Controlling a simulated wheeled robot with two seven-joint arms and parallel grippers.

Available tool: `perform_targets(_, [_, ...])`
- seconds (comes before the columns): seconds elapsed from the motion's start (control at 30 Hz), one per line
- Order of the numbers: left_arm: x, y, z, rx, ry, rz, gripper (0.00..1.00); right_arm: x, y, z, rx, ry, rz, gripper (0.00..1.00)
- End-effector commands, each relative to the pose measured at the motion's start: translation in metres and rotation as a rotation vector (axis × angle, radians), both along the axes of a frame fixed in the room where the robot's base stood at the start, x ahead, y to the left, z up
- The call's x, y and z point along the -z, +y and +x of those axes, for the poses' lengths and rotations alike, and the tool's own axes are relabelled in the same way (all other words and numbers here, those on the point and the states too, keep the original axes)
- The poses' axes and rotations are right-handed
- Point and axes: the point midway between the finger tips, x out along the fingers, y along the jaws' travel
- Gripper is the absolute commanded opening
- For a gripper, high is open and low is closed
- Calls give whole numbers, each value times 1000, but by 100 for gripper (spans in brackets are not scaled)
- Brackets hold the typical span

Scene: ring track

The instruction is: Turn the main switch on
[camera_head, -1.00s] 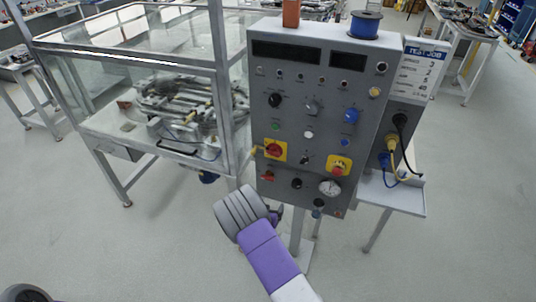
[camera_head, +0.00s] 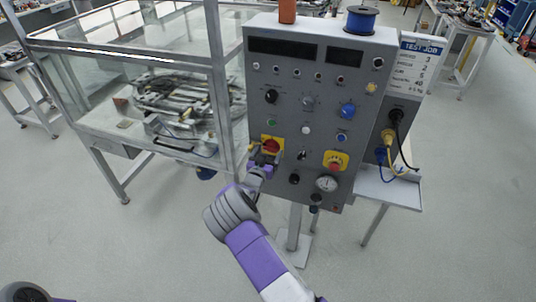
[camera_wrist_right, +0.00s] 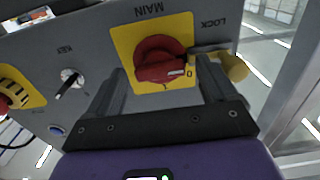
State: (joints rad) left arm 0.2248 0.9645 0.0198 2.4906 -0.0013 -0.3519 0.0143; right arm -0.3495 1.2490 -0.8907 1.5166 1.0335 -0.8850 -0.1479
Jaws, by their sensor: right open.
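The main switch is a red rotary knob on a yellow plate at the left side of the grey control panel; in the head view the knob (camera_head: 271,146) is partly covered by my right gripper (camera_head: 265,158). In the right wrist view the knob (camera_wrist_right: 158,58) sits under the word MAIN, upside down, with a 0 mark by its handle. A brass-coloured padlock-like part (camera_wrist_right: 232,66) is beside it near the word LOCK. My right gripper (camera_wrist_right: 165,90) is open, its two fingers on either side of the knob; contact cannot be told. My left gripper is not in view.
The grey panel (camera_head: 315,105) carries several knobs, lamps and a gauge (camera_head: 326,184). A second red knob on yellow (camera_head: 336,161) is to the right. A glass-walled enclosure (camera_head: 225,100) stands left of the panel.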

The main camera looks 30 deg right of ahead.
Motion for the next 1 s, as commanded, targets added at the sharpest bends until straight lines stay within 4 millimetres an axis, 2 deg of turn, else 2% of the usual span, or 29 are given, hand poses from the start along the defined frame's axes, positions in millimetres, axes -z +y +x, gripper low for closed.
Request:
perform_targets(0.17, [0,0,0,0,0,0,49,0,0,0,0,1,0,85])
perform_targets(0.2, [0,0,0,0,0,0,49,0,0,0,0,1,0,82])
perform_targets(0.5, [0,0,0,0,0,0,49,0,0,0,0,1,1,36])
perform_targets(0.57, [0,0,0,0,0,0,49,0,0,0,0,1,1,29])
perform_targets(0.77, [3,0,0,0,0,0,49,1,0,0,1,-11,11,29])
perform_targets(1.0, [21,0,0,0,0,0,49,4,-1,0,2,-87,77,29])
